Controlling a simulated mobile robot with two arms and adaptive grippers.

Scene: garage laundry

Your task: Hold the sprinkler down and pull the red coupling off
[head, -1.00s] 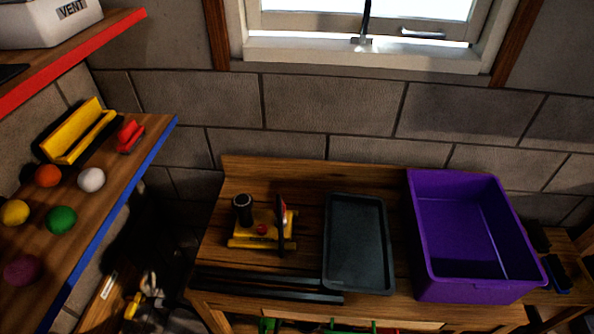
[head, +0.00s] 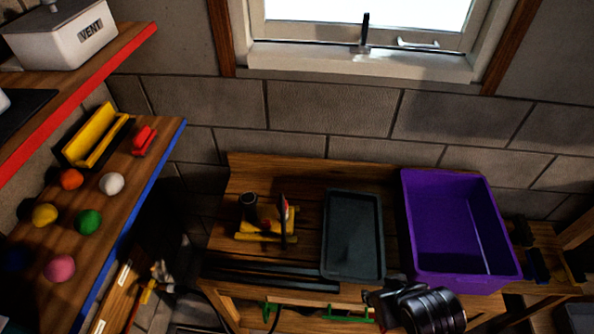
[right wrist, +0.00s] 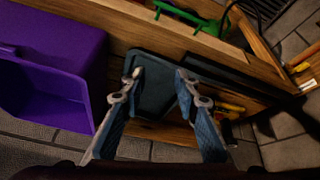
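The sprinkler (head: 252,237), with a yellow base and a dark upright post, stands on the wooden bench left of the dark tray. A small red part (head: 285,208), which may be the coupling, shows at its right end beside a dark upright piece. My right gripper (head: 372,297) is at the bench's front edge, below the tray and well right of the sprinkler. In the right wrist view my right gripper (right wrist: 159,78) is open and empty over the tray; yellow sprinkler parts (right wrist: 232,107) show beyond one finger, partly hidden. My left gripper is not in view.
The dark tray (head: 352,240) lies mid-bench, with a purple bin (head: 412,235) to its right. Dark bars (head: 270,278) lie along the front edge. A blue-edged shelf (head: 140,190) with several coloured balls stands at left. A window is above.

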